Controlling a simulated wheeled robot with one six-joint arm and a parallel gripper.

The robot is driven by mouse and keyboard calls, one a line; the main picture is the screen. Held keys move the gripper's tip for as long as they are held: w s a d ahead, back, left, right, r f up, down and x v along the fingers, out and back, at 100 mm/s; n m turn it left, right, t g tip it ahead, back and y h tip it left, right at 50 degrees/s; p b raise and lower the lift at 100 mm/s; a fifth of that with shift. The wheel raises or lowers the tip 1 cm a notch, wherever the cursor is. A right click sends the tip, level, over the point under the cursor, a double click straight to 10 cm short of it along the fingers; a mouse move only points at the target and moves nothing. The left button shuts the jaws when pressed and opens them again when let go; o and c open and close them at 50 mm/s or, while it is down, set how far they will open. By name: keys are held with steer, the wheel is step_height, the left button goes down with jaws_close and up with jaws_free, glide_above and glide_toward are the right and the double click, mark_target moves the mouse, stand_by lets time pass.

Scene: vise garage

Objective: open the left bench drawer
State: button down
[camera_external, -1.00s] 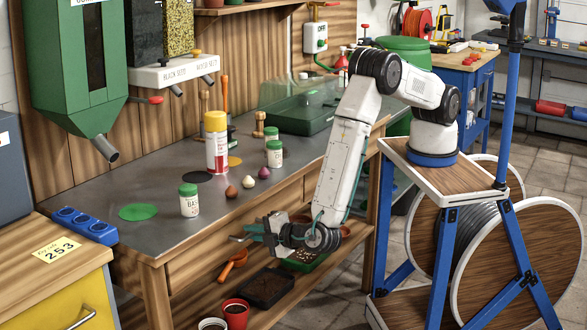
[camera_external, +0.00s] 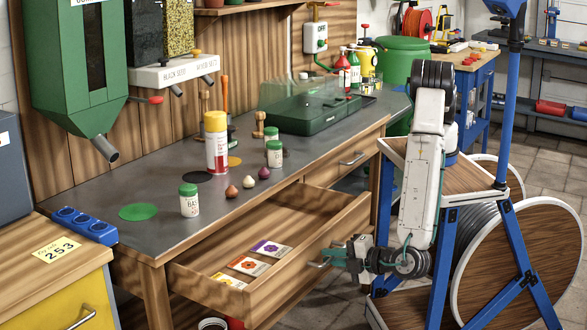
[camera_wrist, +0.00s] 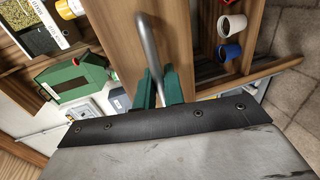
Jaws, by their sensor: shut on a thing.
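The left bench drawer (camera_external: 215,300) is pulled well out from under the grey-topped bench (camera_external: 150,185). Its inside shows several flat seed packets, among them a purple one (camera_external: 270,248) and an orange one (camera_external: 246,265). The drawer's metal bar handle (camera_external: 318,265) is on its front. My gripper (camera_external: 335,257) is shut on this handle at the drawer front. In the wrist view, the green fingers of my gripper (camera_wrist: 158,90) stand on either side of the metal handle (camera_wrist: 148,45), which runs up from between them.
The right bench drawer (camera_external: 345,160) is closed. Bottles, a spray can (camera_external: 216,142) and small bulbs (camera_external: 249,181) stand on the bench top. A yellow cabinet (camera_external: 60,290) stands at the front left. A cable reel (camera_external: 500,240) is at the right. Pots (camera_wrist: 231,24) show in the wrist view.

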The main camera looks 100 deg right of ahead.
steer(key=shift+f+v, duration=0.2)
steer(key=shift+v, duration=0.65)
steer(key=shift+f+v, duration=0.15)
steer(key=shift+v, duration=0.7)
steer(key=shift+f+v, duration=0.2)
steer(key=shift+v, duration=0.6)
steer(key=shift+s, duration=0.1)
steer(key=c, duration=1.8)
jaws_free()
steer(key=shift+c, duration=0.2)
steer(key=shift+a, duration=0.1)
steer(key=v, duration=0.7)
steer(key=shift+s+a, duration=0.25)
